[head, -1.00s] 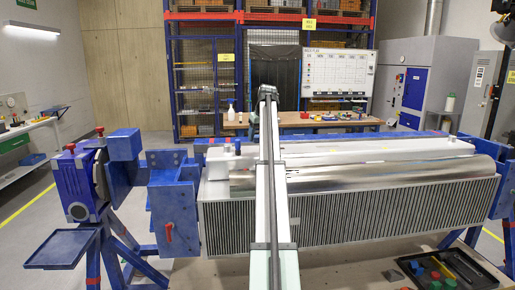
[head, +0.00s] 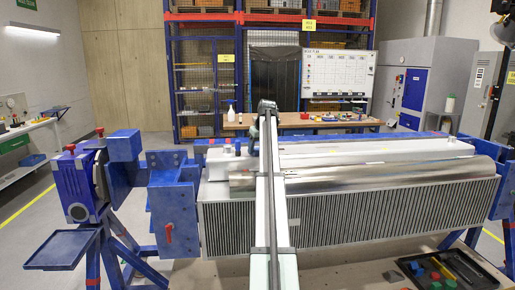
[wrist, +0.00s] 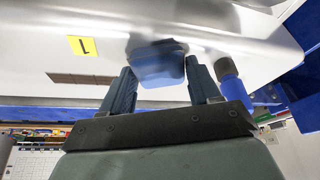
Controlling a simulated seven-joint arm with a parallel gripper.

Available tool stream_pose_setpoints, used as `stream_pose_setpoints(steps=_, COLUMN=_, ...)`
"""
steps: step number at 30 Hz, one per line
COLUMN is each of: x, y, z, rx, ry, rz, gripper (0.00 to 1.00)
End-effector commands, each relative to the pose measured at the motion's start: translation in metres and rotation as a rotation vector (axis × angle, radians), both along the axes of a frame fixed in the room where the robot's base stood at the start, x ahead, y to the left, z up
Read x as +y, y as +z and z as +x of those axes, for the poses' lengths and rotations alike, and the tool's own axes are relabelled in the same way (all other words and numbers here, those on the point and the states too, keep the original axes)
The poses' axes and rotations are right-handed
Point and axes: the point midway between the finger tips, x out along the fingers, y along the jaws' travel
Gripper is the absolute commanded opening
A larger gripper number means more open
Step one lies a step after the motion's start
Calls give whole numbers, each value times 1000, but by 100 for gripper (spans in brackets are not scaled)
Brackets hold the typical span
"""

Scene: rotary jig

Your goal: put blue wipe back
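The blue wipe (wrist: 158,68) is a blue pad with rounded corners in the middle of the wrist view. In the head view my own arm hides the fingertips and the wipe.
The finned unit (head: 350,215) with its shiny cylinder (head: 400,178) lies across the blue jig. A blue tray (head: 62,250) is at left; a black tray (head: 450,270) with coloured pieces is at lower right.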

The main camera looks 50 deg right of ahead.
Motion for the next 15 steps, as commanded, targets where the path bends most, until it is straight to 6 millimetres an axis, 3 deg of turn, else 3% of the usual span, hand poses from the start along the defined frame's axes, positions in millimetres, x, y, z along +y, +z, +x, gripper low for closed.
stream_pose_setpoints(steps=6, x=0, y=0, z=0, rx=0, ry=0, rz=0, gripper=83)
stream_pose_setpoints(steps=15, x=0, y=3, z=0, rx=0, ry=0, rz=0, gripper=83)
